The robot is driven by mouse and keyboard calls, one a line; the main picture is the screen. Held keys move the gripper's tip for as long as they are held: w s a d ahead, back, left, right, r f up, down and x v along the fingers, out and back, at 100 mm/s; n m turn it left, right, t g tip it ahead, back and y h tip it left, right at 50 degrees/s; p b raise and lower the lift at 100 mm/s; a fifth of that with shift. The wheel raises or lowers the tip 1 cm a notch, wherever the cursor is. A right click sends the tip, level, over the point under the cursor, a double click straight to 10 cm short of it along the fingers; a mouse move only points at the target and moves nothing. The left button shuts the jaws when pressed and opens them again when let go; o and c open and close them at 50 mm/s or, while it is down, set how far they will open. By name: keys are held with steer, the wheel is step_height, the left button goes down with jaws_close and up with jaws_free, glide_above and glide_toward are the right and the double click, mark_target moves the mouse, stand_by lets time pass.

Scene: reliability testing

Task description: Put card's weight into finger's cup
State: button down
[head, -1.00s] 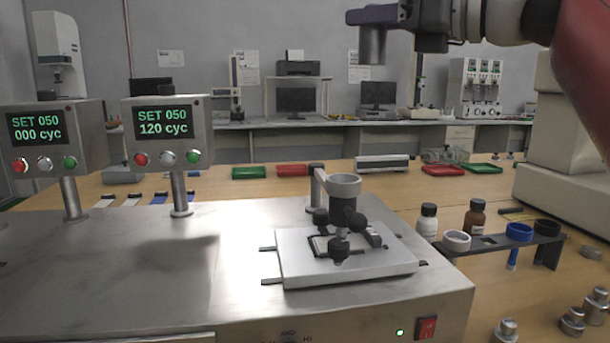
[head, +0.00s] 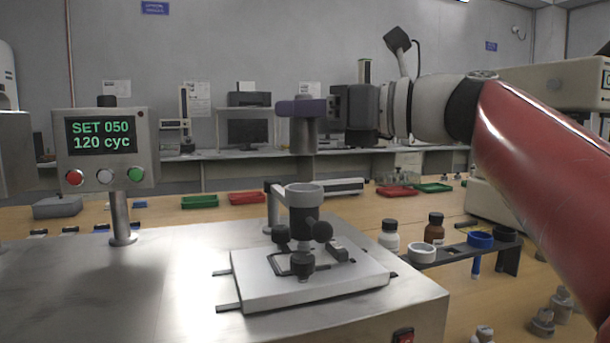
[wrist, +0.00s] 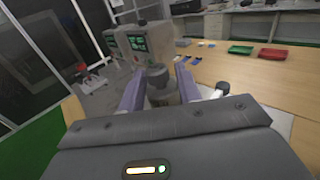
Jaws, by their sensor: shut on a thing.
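My gripper (head: 302,107) has purple fingers shut on a grey cylindrical weight (head: 303,138), which hangs upright below them. The weight also shows between the fingers in the wrist view (wrist: 158,78). The finger's cup (head: 305,196) is a grey, round, open-topped cup on the abrasion rig. In the head view the weight is above the cup, nearly in line with it, with a clear gap between them. The cup's inside is hidden. No card can be made out clearly.
Below the cup is a white plate (head: 350,287) with black knobs. A post stands behind the cup. A display reading SET 050, 120 cyc (head: 101,135) stands at left. At right are bottles (head: 434,228), a rack with rings (head: 450,253) and loose weights (head: 542,322).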

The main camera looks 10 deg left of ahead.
mark_target(305, 153)
steer(key=shift+f+b, duration=0.85)
steer(key=shift+f, duration=2.05)
steer(key=shift+f, duration=0.2)
steer(key=c, duration=1)
jaws_free()
steer(key=shift+o, duration=0.2)
steer(key=shift+r, duration=0.2)
steer(key=v, duration=1.2)
